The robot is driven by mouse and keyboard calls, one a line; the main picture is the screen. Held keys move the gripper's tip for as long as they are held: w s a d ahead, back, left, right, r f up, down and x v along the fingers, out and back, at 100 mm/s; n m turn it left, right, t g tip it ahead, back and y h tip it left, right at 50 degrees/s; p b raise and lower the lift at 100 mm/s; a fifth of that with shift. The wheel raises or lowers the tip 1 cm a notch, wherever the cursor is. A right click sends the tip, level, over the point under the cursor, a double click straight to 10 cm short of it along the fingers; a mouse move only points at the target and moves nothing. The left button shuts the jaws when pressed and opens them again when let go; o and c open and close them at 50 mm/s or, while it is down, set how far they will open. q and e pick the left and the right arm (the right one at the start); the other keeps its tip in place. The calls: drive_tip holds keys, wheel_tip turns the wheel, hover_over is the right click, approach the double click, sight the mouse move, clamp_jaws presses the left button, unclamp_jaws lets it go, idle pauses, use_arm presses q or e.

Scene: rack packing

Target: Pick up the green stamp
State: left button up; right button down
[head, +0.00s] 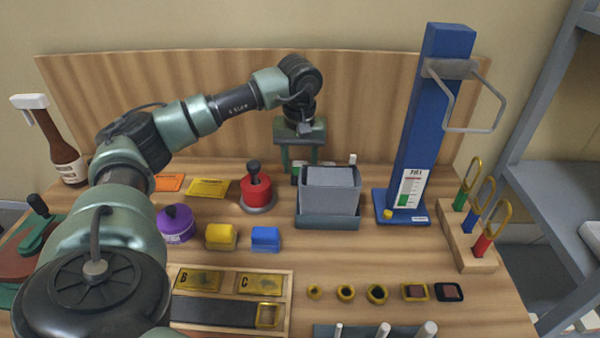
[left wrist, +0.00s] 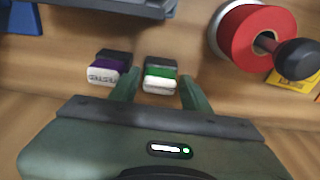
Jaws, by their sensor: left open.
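The green stamp (left wrist: 160,72) shows in the left wrist view as a small block with a green band and a white face. It lies between and just beyond the fingertips of my left gripper (left wrist: 160,90), which is open. I cannot tell whether the fingers touch it. A similar stamp with a purple band (left wrist: 108,70) sits beside it. In the head view my left gripper (head: 299,165) points down near the back board, behind the grey bin. The green stamp is mostly hidden there. My right gripper is not in view.
A grey bin (head: 330,190) stands just in front of my left gripper. A red round object with a black knob (head: 257,190) is to its left. A tall blue stand (head: 425,120) rises to the right. The wooden back board (head: 200,80) is close behind.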

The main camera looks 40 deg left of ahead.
sight(301, 162)
use_arm(q)
clamp_jaws()
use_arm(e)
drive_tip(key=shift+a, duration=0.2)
use_arm(q)
drive_tip(key=shift+r, duration=0.15)
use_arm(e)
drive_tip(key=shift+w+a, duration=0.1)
